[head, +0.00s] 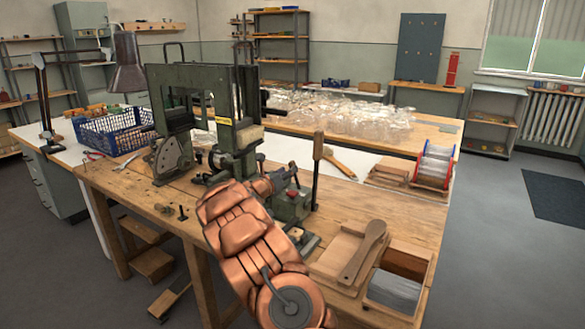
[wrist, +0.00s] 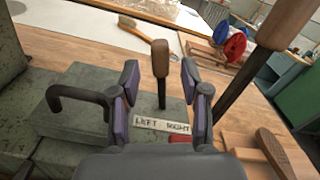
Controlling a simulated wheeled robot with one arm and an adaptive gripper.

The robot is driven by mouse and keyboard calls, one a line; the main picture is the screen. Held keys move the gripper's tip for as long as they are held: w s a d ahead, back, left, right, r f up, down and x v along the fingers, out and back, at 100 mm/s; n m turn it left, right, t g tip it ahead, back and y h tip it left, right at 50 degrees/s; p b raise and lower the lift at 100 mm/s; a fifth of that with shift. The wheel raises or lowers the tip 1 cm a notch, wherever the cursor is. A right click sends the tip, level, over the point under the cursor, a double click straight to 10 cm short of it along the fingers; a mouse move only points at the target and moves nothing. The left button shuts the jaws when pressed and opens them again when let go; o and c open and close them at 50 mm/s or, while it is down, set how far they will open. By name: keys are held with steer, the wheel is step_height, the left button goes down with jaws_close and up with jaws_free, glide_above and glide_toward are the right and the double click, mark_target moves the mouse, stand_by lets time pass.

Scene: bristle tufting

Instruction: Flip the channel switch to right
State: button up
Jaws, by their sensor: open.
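The channel switch is a dark lever with a wooden grip (wrist: 160,59). It stands nearly upright in the wrist view, just behind a white label (wrist: 162,125) reading LEFT and RIGHT. My gripper (wrist: 160,68) is open, with one finger on each side of the lever. I cannot tell whether either finger touches it. In the head view my gripper (head: 277,183) is at the front right of the green machine (head: 222,115); the small lever is hard to make out there.
A taller wooden-handled lever (wrist: 287,22) rises close on the right; it also shows in the head view (head: 318,147). A bent black handle (wrist: 75,92) is on the left. A red part (wrist: 184,141) sits below the label. Wooden trays (head: 345,249) lie to the right.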

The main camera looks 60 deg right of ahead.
steer(key=shift+w+d+p, duration=0.1)
steer(key=shift+d+p, duration=0.2)
steer(key=shift+d, duration=1.8)
jaws_close()
steer(key=shift+a, duration=0.1)
